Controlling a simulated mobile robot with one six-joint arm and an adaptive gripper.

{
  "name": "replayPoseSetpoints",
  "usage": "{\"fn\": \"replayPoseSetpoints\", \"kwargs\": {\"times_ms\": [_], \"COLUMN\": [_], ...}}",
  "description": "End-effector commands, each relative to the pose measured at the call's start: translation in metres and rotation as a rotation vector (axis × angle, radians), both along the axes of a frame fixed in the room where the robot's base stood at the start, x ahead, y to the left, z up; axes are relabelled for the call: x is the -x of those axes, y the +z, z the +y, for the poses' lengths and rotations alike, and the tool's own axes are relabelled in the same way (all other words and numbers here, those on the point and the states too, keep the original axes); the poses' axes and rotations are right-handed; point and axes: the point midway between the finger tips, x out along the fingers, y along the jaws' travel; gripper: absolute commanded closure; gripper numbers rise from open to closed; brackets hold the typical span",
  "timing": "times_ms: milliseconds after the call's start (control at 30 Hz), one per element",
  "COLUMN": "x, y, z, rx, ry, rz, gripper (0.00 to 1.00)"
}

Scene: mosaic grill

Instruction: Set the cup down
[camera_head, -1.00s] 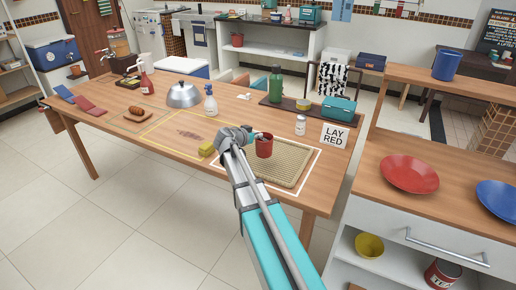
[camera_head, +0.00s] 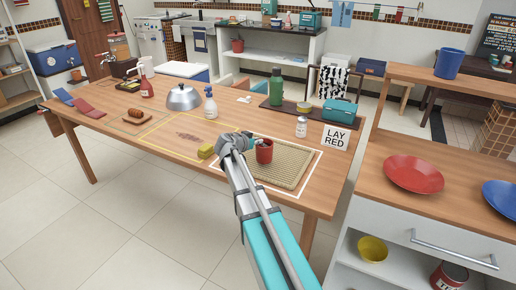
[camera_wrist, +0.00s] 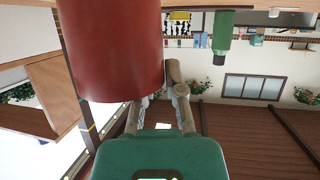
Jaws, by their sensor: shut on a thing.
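The red cup (camera_head: 264,153) is upright at the left part of the woven beige mat (camera_head: 291,165) on the wooden table. My gripper (camera_head: 250,141) is at the cup's left side, shut on it. In the wrist view, which is upside down, the cup (camera_wrist: 115,50) fills the upper left against the fingers of my gripper (camera_wrist: 162,92). I cannot tell whether the cup's base touches the mat. The mat's near left part is hidden behind my arm.
A spray bottle (camera_head: 210,104) is further back. The mat's right side is clear.

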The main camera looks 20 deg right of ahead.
Motion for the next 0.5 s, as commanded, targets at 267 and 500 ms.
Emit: {"fn": "replayPoseSetpoints", "kwargs": {"times_ms": [267,500], "x": [0.0,0.0001], "y": [-0.0153,-0.0144], "z": [0.0,-0.0001], "rx": [0.001,0.001], "ry": [0.0,0.0], "rz": [0.0,0.0], "gripper": [1.0,1.0]}}
